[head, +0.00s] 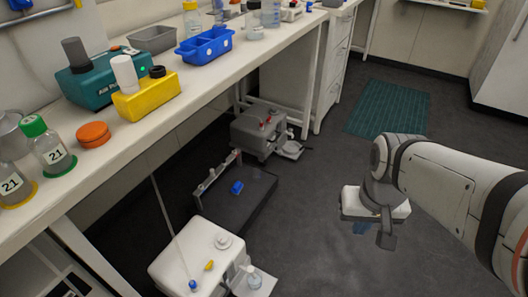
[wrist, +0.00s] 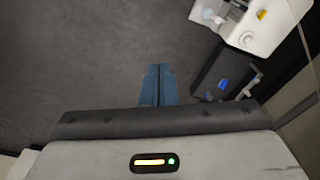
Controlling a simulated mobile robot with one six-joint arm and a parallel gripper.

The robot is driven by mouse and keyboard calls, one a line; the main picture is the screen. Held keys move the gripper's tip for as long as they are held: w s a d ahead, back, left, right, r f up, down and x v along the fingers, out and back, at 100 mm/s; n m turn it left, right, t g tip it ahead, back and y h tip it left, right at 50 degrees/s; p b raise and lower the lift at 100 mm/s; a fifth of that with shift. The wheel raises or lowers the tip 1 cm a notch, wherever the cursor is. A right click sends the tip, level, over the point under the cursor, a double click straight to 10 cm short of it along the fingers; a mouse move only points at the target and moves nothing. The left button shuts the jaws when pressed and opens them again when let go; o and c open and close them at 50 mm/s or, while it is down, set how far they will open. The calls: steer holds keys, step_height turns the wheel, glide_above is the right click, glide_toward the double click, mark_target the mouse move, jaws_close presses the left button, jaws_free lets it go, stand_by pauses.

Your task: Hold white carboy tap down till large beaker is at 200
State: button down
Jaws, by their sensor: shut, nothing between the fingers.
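The white carboy (head: 200,255) stands on the floor at the bottom of the head view, with a yellow piece and a blue knob on top. A small clear vessel (head: 254,279), seemingly the beaker, stands on a white plate at its right side. The tap there is too small to make out, and no level can be read. The white carboy also shows at the top right of the wrist view (wrist: 262,32). My gripper (head: 361,228) is to the right of it, apart from it over open floor. Its blue fingers (wrist: 157,82) are shut and empty.
A grey carboy (head: 258,132) with its own plate stands farther back. A dark low platform (head: 236,205) with a blue piece lies between the carboys. The white bench (head: 150,130) overhangs on the left. Floor around my gripper is clear, up to a green mat (head: 390,108).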

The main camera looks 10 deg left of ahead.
steer(key=w+a+f+n+b, duration=0.3)
steer(key=w+a+f+n, duration=0.3)
steer(key=w+f+n, duration=0.25)
steer(key=n+g+b, duration=0.1)
steer(key=n+b, duration=0.4)
steer(key=n, duration=1.8)
glide_above(250, 268)
step_height(250, 268, down, 33)
steer(key=shift+f, duration=0.15)
step_height(250, 268, down, 14)
steer(key=b, duration=0.5)
steer(key=shift+b, duration=0.4)
